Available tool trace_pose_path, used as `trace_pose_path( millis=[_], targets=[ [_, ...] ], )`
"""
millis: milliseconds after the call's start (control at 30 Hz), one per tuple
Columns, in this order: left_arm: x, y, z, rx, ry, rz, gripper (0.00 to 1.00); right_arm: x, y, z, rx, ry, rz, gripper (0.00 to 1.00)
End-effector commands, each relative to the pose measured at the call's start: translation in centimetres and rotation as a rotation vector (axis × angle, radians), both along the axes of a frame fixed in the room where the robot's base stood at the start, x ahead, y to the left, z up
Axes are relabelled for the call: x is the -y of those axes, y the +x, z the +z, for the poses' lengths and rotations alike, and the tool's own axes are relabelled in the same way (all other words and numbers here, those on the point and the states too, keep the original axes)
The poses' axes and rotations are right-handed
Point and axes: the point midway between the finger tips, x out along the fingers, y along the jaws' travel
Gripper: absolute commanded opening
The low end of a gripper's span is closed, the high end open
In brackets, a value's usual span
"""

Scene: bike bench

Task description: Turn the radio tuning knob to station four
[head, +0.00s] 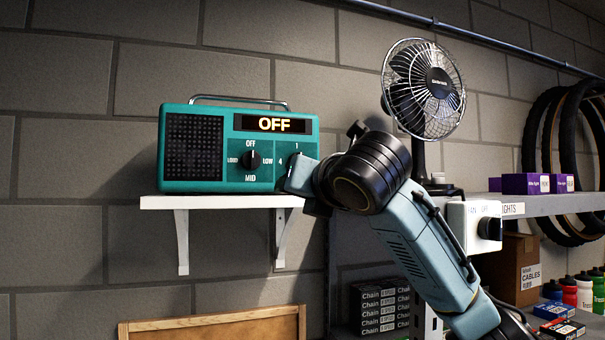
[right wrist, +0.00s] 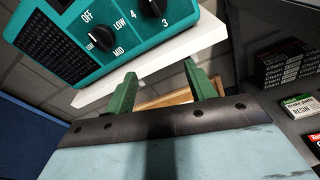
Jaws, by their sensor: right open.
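The teal radio (head: 192,185) stands on a white wall shelf (head: 225,201); its display (head: 272,125) reads OFF. The left knob (head: 251,160) has labels OFF, LOW, MID and LOUD and points up at OFF. The tuning knob (right wrist: 155,7), with 4 and 3 near it, is at the top edge of the right wrist view. In the head view my right arm covers much of it, and I cannot tell its setting. My right gripper (right wrist: 158,74) is open and empty, its green fingers apart below the radio's front, not around either knob. My left gripper is not in view.
A fan (head: 422,90) stands right of the radio, behind my right arm. A white box with a dark knob (head: 489,228) is further right. Chain boxes (head: 381,308) are stacked below. A wooden-framed board (head: 215,328) is under the shelf.

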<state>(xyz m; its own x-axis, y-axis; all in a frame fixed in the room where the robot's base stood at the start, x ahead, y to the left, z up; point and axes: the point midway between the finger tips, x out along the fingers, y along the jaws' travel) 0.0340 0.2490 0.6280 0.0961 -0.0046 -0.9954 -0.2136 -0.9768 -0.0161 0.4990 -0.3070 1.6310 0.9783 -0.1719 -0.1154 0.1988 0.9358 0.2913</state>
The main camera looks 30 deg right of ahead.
Motion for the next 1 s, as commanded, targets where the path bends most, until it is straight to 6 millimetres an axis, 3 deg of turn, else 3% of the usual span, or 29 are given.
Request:
trace_pose_path(
  millis=[33,100,200,333,467,800,1000],
  targets=[
    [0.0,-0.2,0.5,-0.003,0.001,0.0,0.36,0.2,-2.1,2.5,0.025,-0.081,-0.008,0.55],
    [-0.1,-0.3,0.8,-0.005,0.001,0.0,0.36,0.4,-4.2,4.4,0.04,-0.178,-0.021,0.55],
    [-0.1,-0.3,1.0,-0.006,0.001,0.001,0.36,0.5,-6.2,5.9,0.05,-0.267,-0.036,0.55],
    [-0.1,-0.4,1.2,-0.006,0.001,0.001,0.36,0.7,-6.9,6.6,0.051,-0.316,-0.045,0.55],
    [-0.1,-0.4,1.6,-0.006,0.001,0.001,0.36,1.0,-5.5,6.6,0.047,-0.317,-0.045,0.55],
    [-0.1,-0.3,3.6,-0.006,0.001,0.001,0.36,2.7,1.4,6.7,0.047,-0.314,-0.044,0.55],
    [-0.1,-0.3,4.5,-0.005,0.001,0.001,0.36,3.4,4.4,6.7,0.05,-0.313,-0.043,0.55]
  ],
)
